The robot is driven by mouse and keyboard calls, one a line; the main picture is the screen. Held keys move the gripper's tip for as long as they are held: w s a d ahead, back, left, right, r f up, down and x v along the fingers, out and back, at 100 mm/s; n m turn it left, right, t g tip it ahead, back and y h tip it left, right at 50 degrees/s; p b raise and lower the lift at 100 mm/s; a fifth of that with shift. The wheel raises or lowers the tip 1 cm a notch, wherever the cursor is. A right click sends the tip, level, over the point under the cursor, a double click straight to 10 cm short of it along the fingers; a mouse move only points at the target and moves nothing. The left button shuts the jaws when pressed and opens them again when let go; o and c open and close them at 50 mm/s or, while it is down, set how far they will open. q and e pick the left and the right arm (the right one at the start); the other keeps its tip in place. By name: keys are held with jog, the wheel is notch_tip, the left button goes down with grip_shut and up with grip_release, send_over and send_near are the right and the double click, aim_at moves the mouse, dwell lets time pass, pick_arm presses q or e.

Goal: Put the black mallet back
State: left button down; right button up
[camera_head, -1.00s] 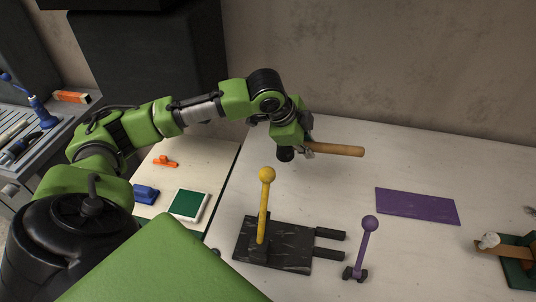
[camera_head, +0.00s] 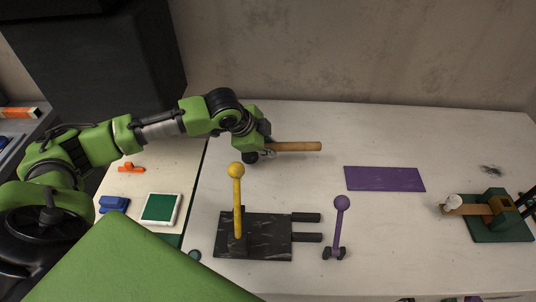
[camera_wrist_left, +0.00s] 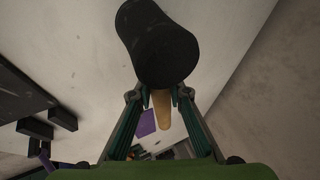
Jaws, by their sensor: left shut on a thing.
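The black mallet has a black head (camera_wrist_left: 158,45) and a light wooden handle (camera_head: 297,146). My left gripper (camera_head: 266,151) is shut on it, near the head. In the head view the mallet is above the back part of the white table, with the handle pointing right. The head is mostly hidden behind the gripper there. In the left wrist view the black head fills the top middle, and the handle runs away between the two fingers (camera_wrist_left: 160,97). My right gripper is not in view.
A black marbled base (camera_head: 267,246) with an upright yellow ball-topped lever (camera_head: 238,200) stands in front. Beside it is a purple ball-topped lever (camera_head: 339,225). A flat purple mat (camera_head: 385,179) lies to the right. A green-based wooden device (camera_head: 497,212) stands far right. The back middle is clear.

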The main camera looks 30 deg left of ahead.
pick_arm(q)
notch_tip(320, 180, down, 3)
jog(key=shift+f+p, duration=0.1)
jog(key=shift+p, duration=0.85)
jog(key=shift+f, duration=0.15)
jog(key=shift+f, duration=0.15)
jog(key=c, duration=1.9)
grip_release()
